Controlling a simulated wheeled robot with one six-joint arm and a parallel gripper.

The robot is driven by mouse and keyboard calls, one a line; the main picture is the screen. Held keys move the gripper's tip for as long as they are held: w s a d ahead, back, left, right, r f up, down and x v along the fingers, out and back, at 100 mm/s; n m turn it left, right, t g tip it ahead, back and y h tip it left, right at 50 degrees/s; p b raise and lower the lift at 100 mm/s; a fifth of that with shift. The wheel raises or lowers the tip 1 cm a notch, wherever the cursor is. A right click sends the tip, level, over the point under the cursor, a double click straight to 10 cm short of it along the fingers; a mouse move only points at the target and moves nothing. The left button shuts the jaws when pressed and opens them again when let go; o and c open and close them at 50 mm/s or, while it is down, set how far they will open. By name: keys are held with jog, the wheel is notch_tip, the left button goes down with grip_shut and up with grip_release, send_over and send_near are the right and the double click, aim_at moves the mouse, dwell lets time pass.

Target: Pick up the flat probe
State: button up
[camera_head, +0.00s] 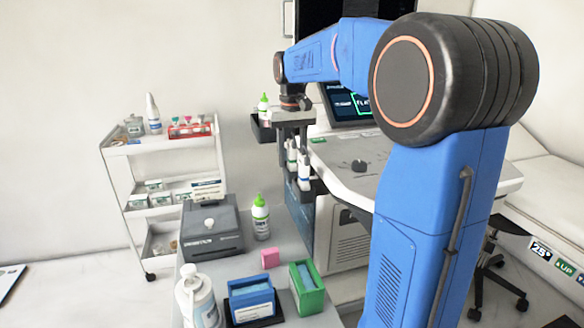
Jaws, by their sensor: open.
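Whitish probes (304,171) stand upright in a dark holder (318,187) on the left side of the ultrasound machine (345,180). I cannot tell which of them is the flat probe. My gripper (292,146) points down just above the probes, its dark fingers apart around or in front of their tops. It is open, and nothing shows held in it. The fingers partly cover the probes, so whether they touch is hidden.
A green-capped bottle (263,104) stands in a holder left of my gripper. The near counter (272,247) carries a grey box (211,230), another green-capped bottle (261,219), a pump bottle (196,300), and blue (251,299) and green (307,288) boxes. A white trolley (165,143) stands left.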

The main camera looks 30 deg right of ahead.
jog(key=c, duration=1)
